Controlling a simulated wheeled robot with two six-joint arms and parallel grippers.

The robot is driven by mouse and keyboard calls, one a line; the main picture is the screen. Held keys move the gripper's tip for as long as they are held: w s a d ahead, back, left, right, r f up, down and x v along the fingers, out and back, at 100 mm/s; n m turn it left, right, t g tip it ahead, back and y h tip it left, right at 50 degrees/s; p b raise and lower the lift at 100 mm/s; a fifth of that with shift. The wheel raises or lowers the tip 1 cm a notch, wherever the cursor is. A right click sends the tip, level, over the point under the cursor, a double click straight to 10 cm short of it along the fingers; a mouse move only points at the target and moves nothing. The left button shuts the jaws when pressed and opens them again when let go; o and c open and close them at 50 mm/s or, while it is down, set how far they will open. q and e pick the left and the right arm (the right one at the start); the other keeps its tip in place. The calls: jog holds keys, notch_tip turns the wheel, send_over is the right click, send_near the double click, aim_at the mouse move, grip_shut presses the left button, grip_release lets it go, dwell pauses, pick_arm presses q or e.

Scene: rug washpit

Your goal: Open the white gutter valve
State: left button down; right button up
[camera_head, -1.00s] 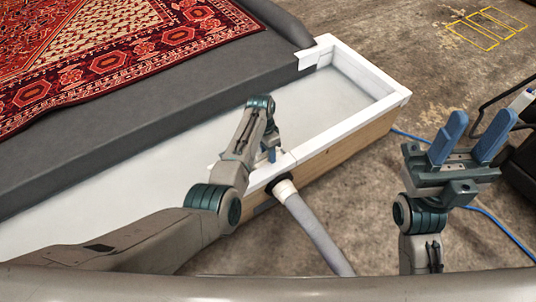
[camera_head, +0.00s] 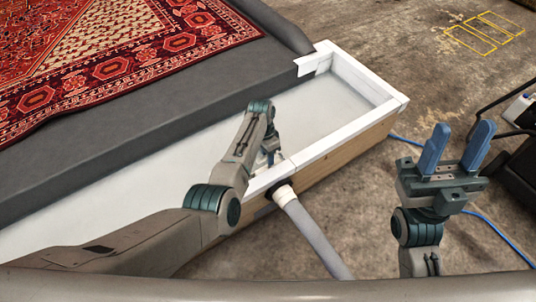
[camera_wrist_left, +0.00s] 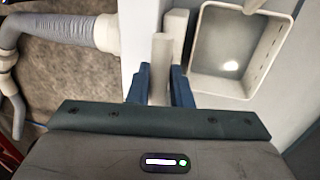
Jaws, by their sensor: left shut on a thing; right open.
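The white gutter valve shows in the left wrist view as an upright pale handle (camera_wrist_left: 160,68) between my blue fingers. My left gripper (camera_wrist_left: 161,86) is shut on this handle. In the head view my left gripper (camera_head: 269,157) reaches down at the inner edge of the white gutter (camera_head: 345,98), above the hose outlet, and my own wrist hides most of the valve. How far the valve is turned cannot be told. My right gripper (camera_head: 457,150) is open and empty, fingers up, to the right of the gutter.
A grey hose (camera_head: 315,240) runs from the gutter's wooden side. A square white box (camera_wrist_left: 232,45) sits beside the valve. A red patterned rug (camera_head: 110,45) lies on the grey platform. A blue cable (camera_head: 490,222) and a black-framed object (camera_head: 515,150) are at right.

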pick_arm(q)
notch_tip(320, 180, up, 2)
jog(key=shift+r+p, duration=0.1)
jog(key=shift+p, duration=0.65)
jog(key=shift+r+p, duration=0.55)
jog(key=shift+p, duration=0.15)
pick_arm(e)
jog(key=w+f+m+g+h, duration=0.7)
jog(key=w+f+m+h, duration=0.2)
jog(key=f+h, duration=0.3)
jog(key=shift+d+m+g+h, duration=0.3)
jog(key=shift+m+h, duration=0.3)
jog(key=shift+h, duration=0.4)
jog(key=shift+f, duration=0.1)
pick_arm(q)
jog(key=c, duration=1.3)
grip_release()
jog(key=shift+c, duration=0.2)
